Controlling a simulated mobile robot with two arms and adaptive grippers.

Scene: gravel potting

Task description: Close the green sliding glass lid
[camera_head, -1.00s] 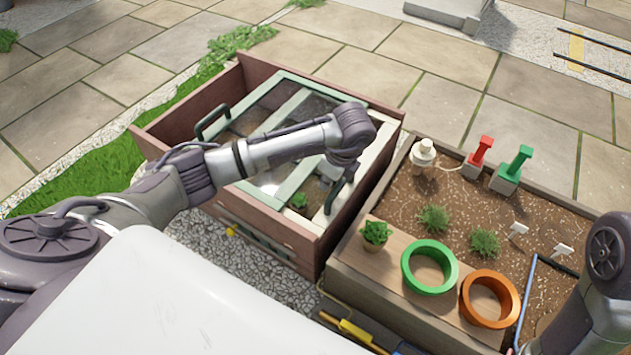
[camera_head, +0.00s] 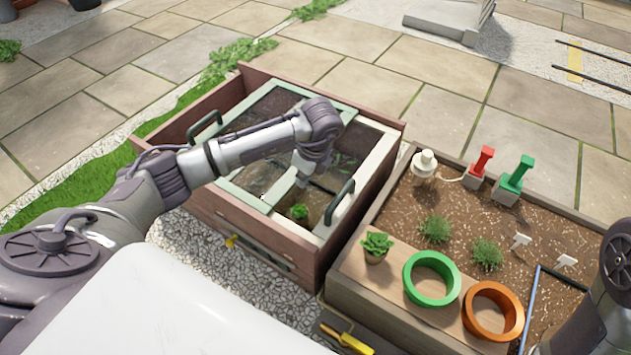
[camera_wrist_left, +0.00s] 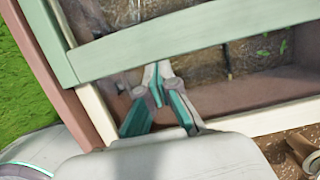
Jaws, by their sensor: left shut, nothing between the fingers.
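The green-framed glass lid (camera_head: 236,184) lies across the left and middle of a wooden box in the head view. A dark green handle (camera_head: 205,124) stands at its left side. My left gripper (camera_head: 301,182) is low beside the lid's right-hand bar. In the left wrist view the gripper (camera_wrist_left: 158,72) is shut and empty, with its fingertips at the edge of the green bar (camera_wrist_left: 200,31); I cannot tell if they touch. An uncovered gap shows on the near side of that bar in this view. My right gripper is out of view; only part of that arm shows.
The wooden box (camera_head: 297,257) has a pale right-hand frame with another dark green handle (camera_head: 340,201). A small plant (camera_head: 298,211) shows in the gap. To the right, a soil planter (camera_head: 395,318) holds a green ring (camera_head: 408,286), an orange ring (camera_head: 470,312) and a potted plant (camera_head: 376,245).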

